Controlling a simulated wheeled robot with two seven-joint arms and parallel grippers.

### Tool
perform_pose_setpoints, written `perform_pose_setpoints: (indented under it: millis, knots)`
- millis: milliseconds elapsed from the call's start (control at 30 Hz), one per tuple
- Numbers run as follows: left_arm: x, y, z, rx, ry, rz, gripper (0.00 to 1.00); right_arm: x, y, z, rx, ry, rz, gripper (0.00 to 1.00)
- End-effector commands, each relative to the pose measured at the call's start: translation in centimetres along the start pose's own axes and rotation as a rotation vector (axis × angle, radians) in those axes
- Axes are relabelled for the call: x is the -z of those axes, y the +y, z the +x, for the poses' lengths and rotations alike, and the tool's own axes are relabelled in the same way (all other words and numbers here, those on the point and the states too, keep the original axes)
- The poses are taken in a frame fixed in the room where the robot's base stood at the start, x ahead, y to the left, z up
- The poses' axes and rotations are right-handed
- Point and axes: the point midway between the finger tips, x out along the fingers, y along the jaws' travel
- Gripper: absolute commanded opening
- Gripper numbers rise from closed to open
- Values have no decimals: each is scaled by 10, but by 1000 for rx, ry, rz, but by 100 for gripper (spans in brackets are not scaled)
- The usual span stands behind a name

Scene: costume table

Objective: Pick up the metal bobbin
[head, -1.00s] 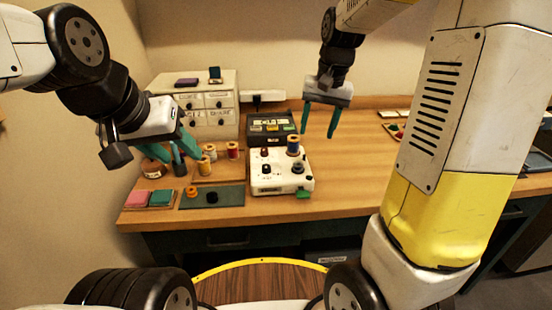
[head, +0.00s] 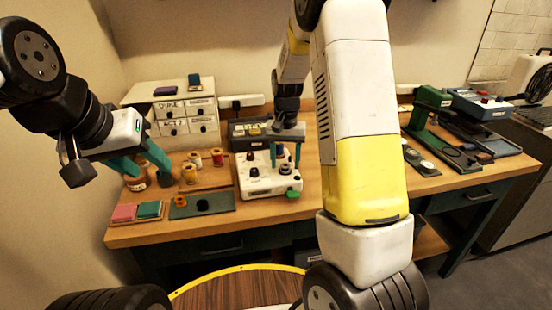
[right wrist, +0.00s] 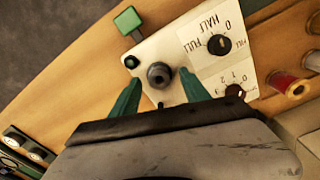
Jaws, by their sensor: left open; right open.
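The metal bobbin appears to be the small dark grey round piece with a hole in its top (right wrist: 159,75), on the white control box (right wrist: 205,42). It also shows small in the head view (head: 286,169) on the box's right part. My right gripper (head: 285,160) is open above the box. In the right wrist view its green fingers (right wrist: 155,88) stand on either side of the bobbin, with gaps and nothing gripped; I cannot tell their height. My left gripper (head: 152,176) is open and empty over the table's left side.
The box carries black knobs (right wrist: 219,44) and a green lever (right wrist: 127,20). Thread spools (head: 217,157) stand left of it. A dark mat (head: 215,203) and pink pad (head: 123,212) lie front left. A drawer cabinet (head: 178,115) stands behind. A green machine (head: 432,108) stands right.

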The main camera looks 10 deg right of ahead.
Motion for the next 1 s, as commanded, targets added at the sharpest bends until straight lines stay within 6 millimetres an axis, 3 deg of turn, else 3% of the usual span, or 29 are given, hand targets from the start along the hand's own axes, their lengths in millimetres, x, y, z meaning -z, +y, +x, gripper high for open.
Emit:
perform_pose_setpoints:
  millis: [267,500,567,1000]
  knots:
    - [0,0,0,0,0,0,47,0,0,4,0,1,0,54]
    - [0,0,0,0,0,0,47,0,0,4,0,1,0,9]
    - [0,0,0,0,0,0,47,0,0,4,0,1,0,0]
    - [0,0,0,0,0,0,47,0,0,-4,1,2,0,0]
